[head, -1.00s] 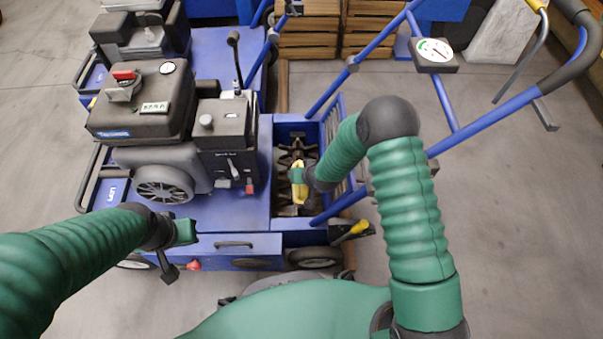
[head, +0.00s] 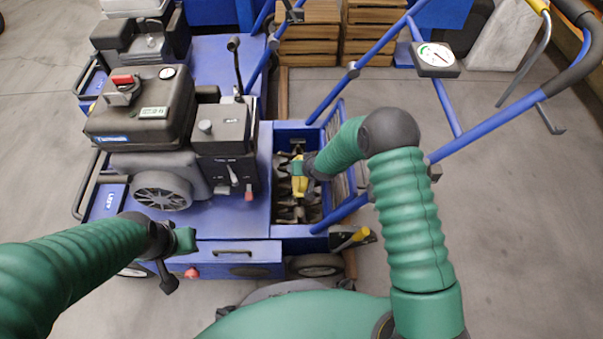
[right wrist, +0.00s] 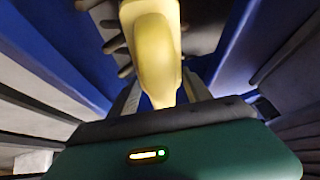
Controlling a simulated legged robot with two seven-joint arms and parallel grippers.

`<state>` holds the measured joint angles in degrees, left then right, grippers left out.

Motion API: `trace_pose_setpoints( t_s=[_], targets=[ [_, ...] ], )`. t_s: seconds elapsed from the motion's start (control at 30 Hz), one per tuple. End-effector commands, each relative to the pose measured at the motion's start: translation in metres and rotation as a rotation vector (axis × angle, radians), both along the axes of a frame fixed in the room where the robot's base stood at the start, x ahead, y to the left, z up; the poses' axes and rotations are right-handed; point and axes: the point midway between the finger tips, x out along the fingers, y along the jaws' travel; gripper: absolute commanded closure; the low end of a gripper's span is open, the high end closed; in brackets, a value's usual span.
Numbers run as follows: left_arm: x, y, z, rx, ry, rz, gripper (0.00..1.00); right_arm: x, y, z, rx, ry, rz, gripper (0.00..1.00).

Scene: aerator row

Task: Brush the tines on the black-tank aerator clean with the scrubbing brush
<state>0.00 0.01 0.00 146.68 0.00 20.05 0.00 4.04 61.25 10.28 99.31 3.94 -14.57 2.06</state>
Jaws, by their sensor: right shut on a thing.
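The black-tank aerator (head: 140,105) stands left of centre in the head view, its dark tank on top of a blue deck. Its dark, star-shaped tines (head: 290,213) show in the open blue bay at the deck's right. My right gripper (head: 308,170) is shut on the yellow scrubbing brush (head: 299,182) and holds it down in the bay, over the tines. The brush handle (right wrist: 155,50) fills the middle of the right wrist view; its bristles are hidden. My left gripper (head: 178,258) hangs in front of the deck, apart from the tines; its fingers are unclear.
Blue handle tubes (head: 350,75) rise behind and right of the bay, close to my right arm. A gauge (head: 435,57) sits on them. A second aerator (head: 130,38) stands behind, beside wooden crates (head: 308,35). The floor at right is clear.

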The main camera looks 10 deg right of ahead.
Motion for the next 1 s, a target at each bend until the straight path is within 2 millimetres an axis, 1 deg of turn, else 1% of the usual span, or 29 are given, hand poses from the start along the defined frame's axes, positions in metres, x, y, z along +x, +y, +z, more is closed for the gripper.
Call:
trace_pose_setpoints(
  t_s=[0.27, 0.8, 0.9, 1.0],
  targets=[
    [0.000, 0.000, 0.001, 0.000, 0.000, 0.000, 1.00, -0.002, 0.000, -0.001, 0.000, 0.003, 0.001, 0.81],
    [0.000, 0.000, 0.024, 0.000, 0.000, 0.000, 1.00, -0.046, 0.010, -0.001, 0.000, 0.009, 0.003, 0.81],
    [0.000, 0.000, 0.025, 0.000, 0.000, 0.000, 1.00, -0.051, 0.011, -0.002, 0.000, 0.009, 0.003, 0.81],
    [0.000, 0.000, 0.025, 0.000, 0.000, 0.000, 1.00, -0.052, 0.011, -0.003, 0.001, 0.008, 0.002, 0.81]
  ],
)
